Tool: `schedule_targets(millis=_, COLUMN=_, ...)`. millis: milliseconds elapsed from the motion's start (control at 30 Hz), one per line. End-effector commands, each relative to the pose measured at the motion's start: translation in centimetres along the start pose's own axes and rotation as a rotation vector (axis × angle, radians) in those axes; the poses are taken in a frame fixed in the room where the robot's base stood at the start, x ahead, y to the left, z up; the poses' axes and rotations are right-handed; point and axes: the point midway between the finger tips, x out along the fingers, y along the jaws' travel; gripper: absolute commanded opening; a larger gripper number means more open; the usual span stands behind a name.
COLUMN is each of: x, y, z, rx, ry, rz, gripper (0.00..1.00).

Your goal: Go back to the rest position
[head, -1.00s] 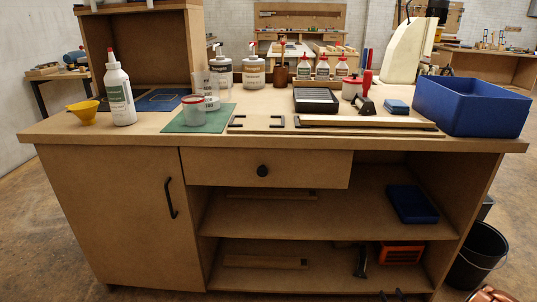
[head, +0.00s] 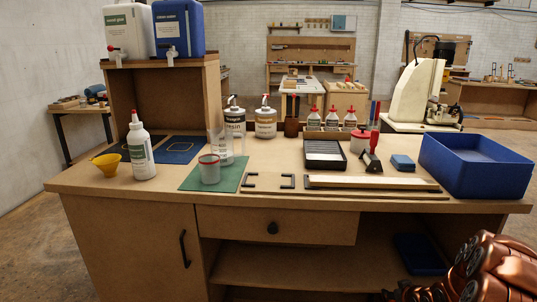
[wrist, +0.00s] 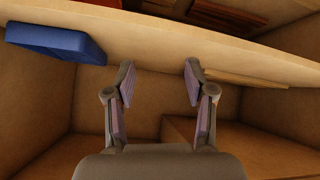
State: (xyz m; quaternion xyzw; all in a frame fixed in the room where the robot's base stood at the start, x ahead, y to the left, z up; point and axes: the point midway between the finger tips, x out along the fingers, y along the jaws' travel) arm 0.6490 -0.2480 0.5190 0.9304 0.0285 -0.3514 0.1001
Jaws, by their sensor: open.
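My gripper (wrist: 158,85) shows in the wrist view with its two fingers apart and nothing between them. It faces the inside of the workbench's lower shelves. A blue tray (wrist: 55,40) lies on a shelf to the upper left in that view, apart from the fingers. A thin wooden strip (wrist: 245,78) lies on the shelf to the right. In the head view, part of my copper-coloured arm (head: 490,268) shows at the lower right, in front of the bench's right end. The gripper's fingers are not visible in the head view.
The wooden workbench (head: 330,205) fills the middle, with a drawer and open shelves. On top stand a blue bin (head: 475,178), a glue bottle (head: 140,155), a yellow funnel (head: 106,163) and a cup (head: 209,170) on a green mat (head: 237,176). Floor (head: 35,235) shows clear at left.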

Motion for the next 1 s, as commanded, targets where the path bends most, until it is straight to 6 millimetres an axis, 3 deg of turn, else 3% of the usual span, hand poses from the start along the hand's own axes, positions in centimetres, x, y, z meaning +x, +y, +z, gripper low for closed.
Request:
schedule_targets(millis=33, x=-1.6, y=-0.1, z=-1.9, rx=-0.007, ry=-0.02, rz=0.002, gripper=0.54)
schedule_targets(millis=400, x=-11.5, y=-2.8, z=-8.0, rx=-0.003, ry=-0.222, rz=0.014, gripper=0.54)
schedule_targets(millis=700, x=-21.0, y=-5.7, z=-11.4, rx=0.019, ry=-0.38, rz=0.021, gripper=0.54)
schedule_targets(millis=1000, x=-31.5, y=-9.3, z=-13.3, rx=0.053, ry=-0.535, rz=0.016, gripper=0.54)
